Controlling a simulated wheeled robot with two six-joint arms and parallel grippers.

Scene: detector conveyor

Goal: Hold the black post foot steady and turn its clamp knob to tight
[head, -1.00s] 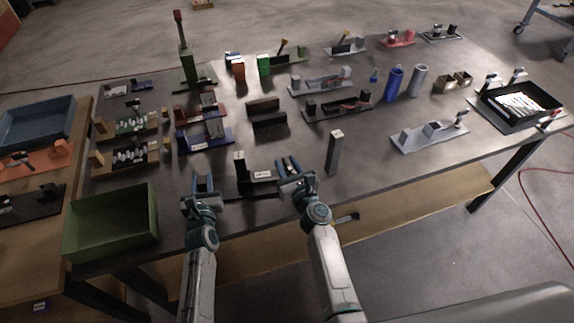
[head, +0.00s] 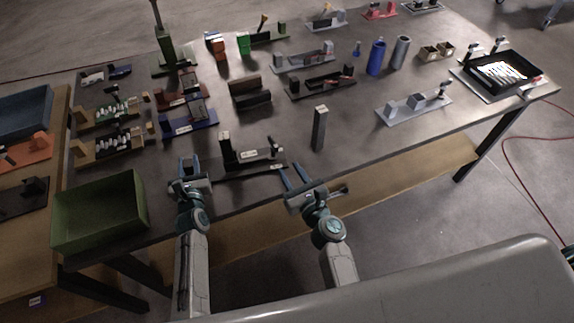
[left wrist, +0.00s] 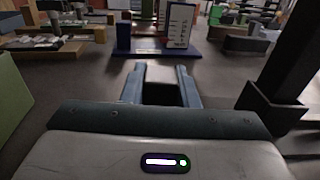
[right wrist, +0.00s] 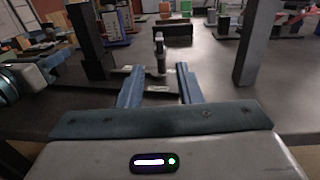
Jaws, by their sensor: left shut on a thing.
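The black post foot (head: 238,158) stands near the table's front edge, with an upright black post and a pale label. Its post also shows at the left of the right wrist view (right wrist: 88,42). The upright dark clamp knob (right wrist: 160,62) is at the right end of the foot (head: 274,150). My right gripper (head: 294,174) is open and empty, in front of the knob and apart from it. My left gripper (head: 188,166) is left of the post, its fingers closed about a dark block (left wrist: 160,93); I cannot tell how that block joins the foot.
A green bin (head: 100,215) stands at the front left. A grey upright post (head: 319,130) is right of the foot. A blue fixture (head: 188,123) and a black block (head: 250,97) stand behind. The table is bare between the grey post and the grey fixture (head: 415,106).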

